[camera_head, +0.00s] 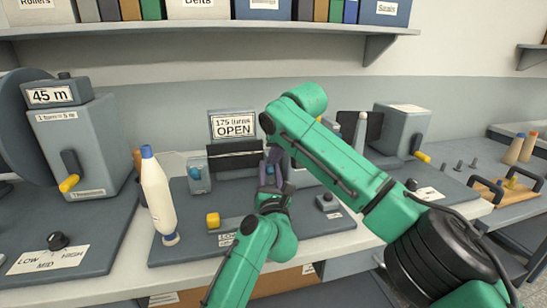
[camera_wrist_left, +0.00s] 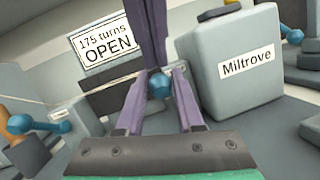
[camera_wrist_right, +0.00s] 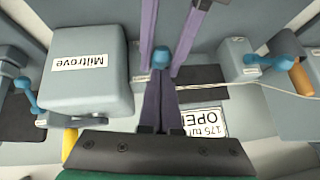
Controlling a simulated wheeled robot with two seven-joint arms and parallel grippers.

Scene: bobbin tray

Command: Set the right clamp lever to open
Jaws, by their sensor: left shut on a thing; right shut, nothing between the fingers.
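A round blue lever knob (camera_wrist_left: 160,86) sits between the purple fingertips of my left gripper (camera_wrist_left: 161,80), which is shut on it. The knob also shows in the right wrist view (camera_wrist_right: 161,58). It appears to be the right clamp's lever; its base and angle are hidden by the grippers. My right gripper (camera_wrist_right: 160,75) is shut and empty, its tips close beside the knob. In the head view my left gripper (camera_head: 268,184) and right gripper (camera_head: 276,152) meet and cover the clamp. A sign (camera_head: 234,125) reads "175 turns OPEN".
Another blue lever (camera_wrist_right: 265,62) stands on a clamp block at the left of the bench. A grey "Miltrove" box (camera_wrist_left: 235,65) is close beside the grippers. A white bottle (camera_head: 157,195) stands at the left front. A pale cord (camera_wrist_right: 215,84) runs near the knob.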

